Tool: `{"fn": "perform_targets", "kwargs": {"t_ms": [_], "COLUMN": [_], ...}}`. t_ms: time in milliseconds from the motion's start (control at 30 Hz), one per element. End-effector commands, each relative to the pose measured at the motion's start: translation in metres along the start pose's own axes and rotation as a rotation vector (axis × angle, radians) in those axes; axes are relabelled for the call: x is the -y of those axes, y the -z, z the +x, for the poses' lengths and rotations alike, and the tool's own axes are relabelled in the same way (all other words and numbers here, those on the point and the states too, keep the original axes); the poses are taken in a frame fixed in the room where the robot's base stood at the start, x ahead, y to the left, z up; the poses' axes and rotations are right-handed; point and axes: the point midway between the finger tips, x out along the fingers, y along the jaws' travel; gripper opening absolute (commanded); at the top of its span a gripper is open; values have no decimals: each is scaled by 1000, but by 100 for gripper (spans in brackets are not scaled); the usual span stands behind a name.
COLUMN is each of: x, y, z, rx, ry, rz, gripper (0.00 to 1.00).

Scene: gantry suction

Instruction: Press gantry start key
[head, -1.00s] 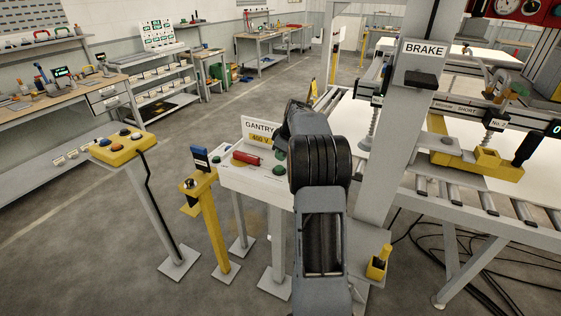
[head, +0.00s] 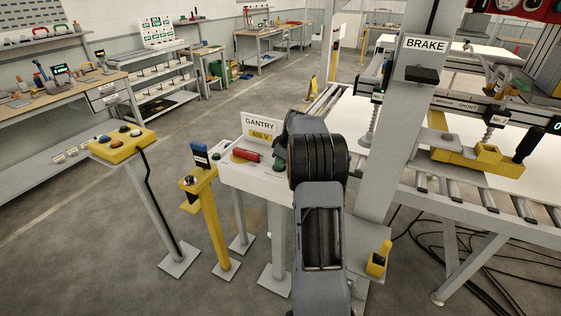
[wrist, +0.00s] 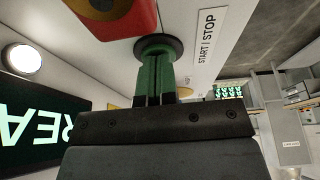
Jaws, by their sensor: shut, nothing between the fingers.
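The green key (wrist: 157,46) sits in a dark round collar on the pale gantry panel, beside a START / STOP label (wrist: 206,38). My gripper (wrist: 155,68) is shut and empty, its narrow green-looking fingertips lined up with the key and at or very near it. I cannot tell whether they touch or how far the key is pushed in. In the head view, my arm covers most of the gripper, at the right end of the panel box (head: 262,182) under the GANTRY sign (head: 261,123).
A red part (wrist: 120,18) stands close to the key, and a dark screen (wrist: 35,135) with green letters is at left in the wrist view. A yellow button stand (head: 122,150) and a yellow post (head: 207,220) stand left of the panel. The BRAKE column (head: 385,160) is close on the right.

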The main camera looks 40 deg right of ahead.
Motion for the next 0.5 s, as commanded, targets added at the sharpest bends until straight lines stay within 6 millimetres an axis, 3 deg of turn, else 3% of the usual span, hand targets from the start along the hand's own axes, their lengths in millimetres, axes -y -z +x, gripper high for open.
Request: {"fn": "perform_targets", "kwargs": {"t_ms": [67, 500], "x": [0, 2], "y": [-4, -3], "z": [13, 9], "rx": [1, 6], "ry": [1, 10], "rz": [0, 1], "gripper": [0, 0]}}
